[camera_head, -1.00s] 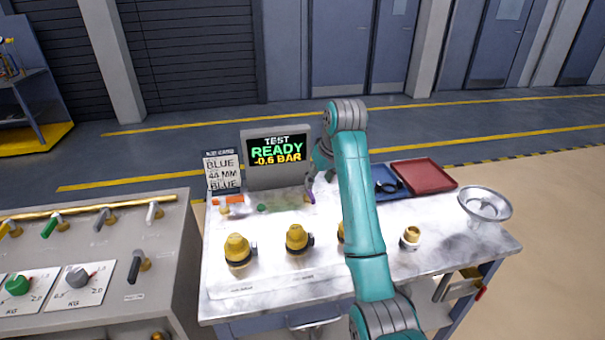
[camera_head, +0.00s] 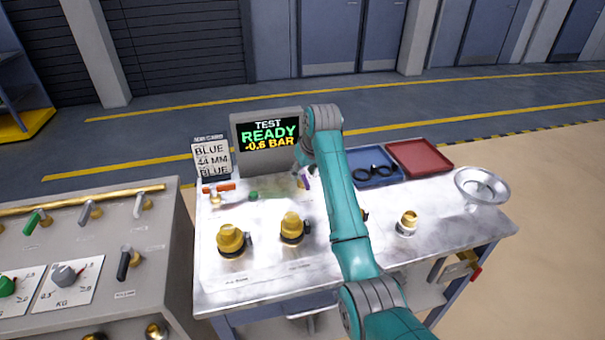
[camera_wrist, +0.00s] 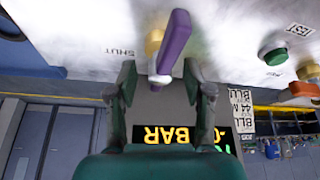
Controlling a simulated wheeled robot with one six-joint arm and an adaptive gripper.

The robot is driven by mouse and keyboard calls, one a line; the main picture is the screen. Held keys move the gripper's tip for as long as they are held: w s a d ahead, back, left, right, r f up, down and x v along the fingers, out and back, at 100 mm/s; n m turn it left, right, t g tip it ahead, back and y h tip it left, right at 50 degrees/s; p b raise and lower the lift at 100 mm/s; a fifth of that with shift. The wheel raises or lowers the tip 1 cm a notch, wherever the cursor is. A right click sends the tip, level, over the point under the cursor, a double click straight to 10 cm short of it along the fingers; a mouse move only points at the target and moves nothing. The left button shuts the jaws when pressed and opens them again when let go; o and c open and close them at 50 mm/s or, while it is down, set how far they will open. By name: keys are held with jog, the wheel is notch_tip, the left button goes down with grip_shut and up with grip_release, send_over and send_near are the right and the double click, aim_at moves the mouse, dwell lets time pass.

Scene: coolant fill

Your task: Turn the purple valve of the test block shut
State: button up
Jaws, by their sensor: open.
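The purple valve handle (camera_head: 303,181) shows at the back of the test bench, below the screen. In the wrist view, which is upside down, the purple handle (camera_wrist: 175,42) is a long bar beside a brass valve body (camera_wrist: 154,42). A SHUT label is printed on the bench to its left in that view. My gripper (camera_wrist: 161,72) is open, one finger on each side of the handle's near end. I cannot tell whether either finger touches it. In the head view my arm partly hides the gripper.
The screen (camera_head: 268,133) reads TEST READY -0.6 BAR, close behind the gripper. An orange-handled valve (camera_head: 218,188) and a green button (camera_head: 253,196) stand left. Brass fittings (camera_head: 231,240) line the front. A blue tray (camera_head: 370,180), red tray (camera_head: 420,156) and metal bowl (camera_head: 482,186) are right.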

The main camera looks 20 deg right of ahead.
jog(key=shift+w+f, duration=0.2)
jog(key=shift+f, duration=0.3)
grip_shut()
